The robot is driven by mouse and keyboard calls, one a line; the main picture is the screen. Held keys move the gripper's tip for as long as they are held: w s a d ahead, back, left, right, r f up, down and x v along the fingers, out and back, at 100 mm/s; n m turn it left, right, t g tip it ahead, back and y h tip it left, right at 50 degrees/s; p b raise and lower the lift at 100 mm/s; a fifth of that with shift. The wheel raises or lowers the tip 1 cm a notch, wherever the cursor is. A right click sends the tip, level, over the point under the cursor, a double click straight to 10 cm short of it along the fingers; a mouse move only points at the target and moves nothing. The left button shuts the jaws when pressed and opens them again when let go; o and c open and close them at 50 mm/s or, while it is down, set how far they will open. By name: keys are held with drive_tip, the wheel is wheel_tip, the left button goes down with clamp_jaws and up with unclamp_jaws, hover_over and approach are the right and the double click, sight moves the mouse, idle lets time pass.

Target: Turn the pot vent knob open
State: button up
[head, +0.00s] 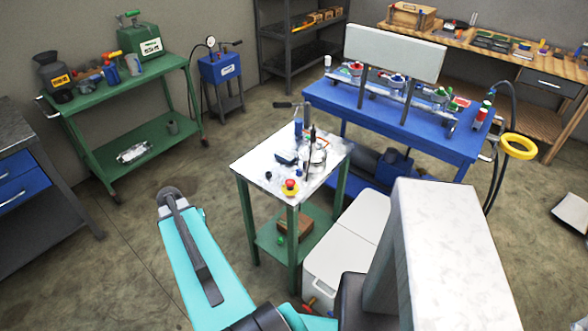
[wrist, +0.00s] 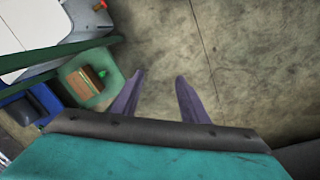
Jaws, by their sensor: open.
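The pot (head: 317,155) is a small clear or shiny vessel on the white-topped stand (head: 262,166) in the middle of the head view. Slim dark and blue parts rise beside it, and its vent knob is too small to make out. My gripper (wrist: 160,75) shows in the wrist view with two purple fingers spread apart and nothing between them. It is over the concrete floor, to one side of the stand and away from the pot. The pot is not visible in the wrist view.
A red and yellow button (head: 290,187) sits on the stand's near corner. A brown box (head: 294,224) lies on its green lower shelf. A blue bench (head: 390,121) stands behind, a green cart (head: 120,90) at left, and white boxes (head: 345,245) at right. The floor left of the stand is clear.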

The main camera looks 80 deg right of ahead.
drive_tip(key=s+d+r+m+h+p, duration=0.1)
drive_tip(key=s+d+r+m, duration=0.2)
drive_tip(key=s+d+r, duration=0.4)
drive_tip(key=s+d+r+m+h, duration=0.15)
drive_tip(key=s+d+r, duration=0.3)
drive_tip(key=d, duration=0.45)
wheel_tip(320, 180, up, 13)
drive_tip(key=m+p, duration=0.2)
drive_tip(key=m, duration=0.4)
hover_over(298, 170)
drive_tip(key=w+a, duration=0.2)
drive_tip(key=a, duration=0.3)
drive_tip(key=shift+r+g+h, duration=0.15)
drive_tip(key=shift+g+h, duration=0.15)
drive_tip(key=shift+h, duration=0.05)
drive_tip(key=shift+d, duration=0.1)
drive_tip(key=shift+p+x, duration=2.25)
drive_tip(key=shift+x, duration=4.65)
clamp_jaws()
drive_tip(key=shift+w, duration=0.1)
